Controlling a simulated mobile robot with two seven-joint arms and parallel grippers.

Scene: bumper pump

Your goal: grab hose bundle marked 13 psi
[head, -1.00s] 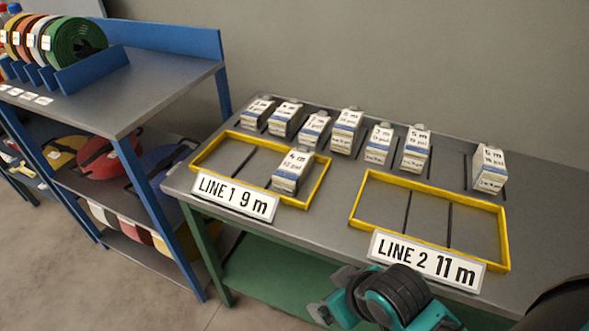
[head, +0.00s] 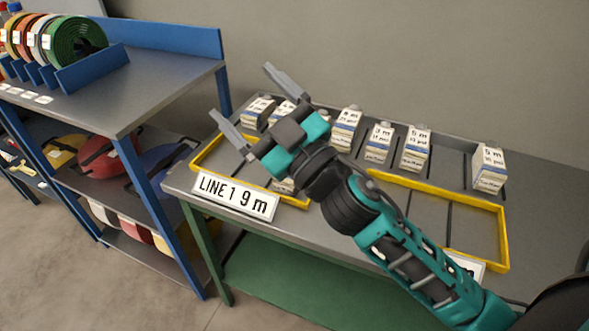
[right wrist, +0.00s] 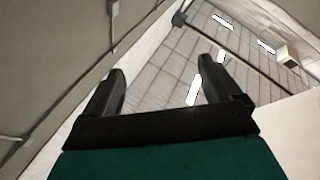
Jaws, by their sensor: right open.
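Several white hose bundles with blue bands stand in a row at the back of the grey table, among them ones at the left (head: 258,112), middle (head: 345,130), right of middle (head: 416,150) and far right (head: 489,170). Their psi print is too small to read surely, so I cannot tell which is marked 13 psi. Another bundle (head: 283,186) in the LINE 1 tray is mostly hidden by my arm. My right gripper (head: 241,90) is open and empty, raised above the table's left part, fingers pointing up-left. The right wrist view shows its spread fingers (right wrist: 162,70) against the ceiling.
The yellow LINE 1 tray (head: 205,155) has a "9 m" sign (head: 235,196). The yellow LINE 2 tray (head: 505,240) looks empty where visible; its sign is mostly covered by my arm. A blue-framed shelf (head: 150,90) with hose rolls (head: 75,42) stands at the left.

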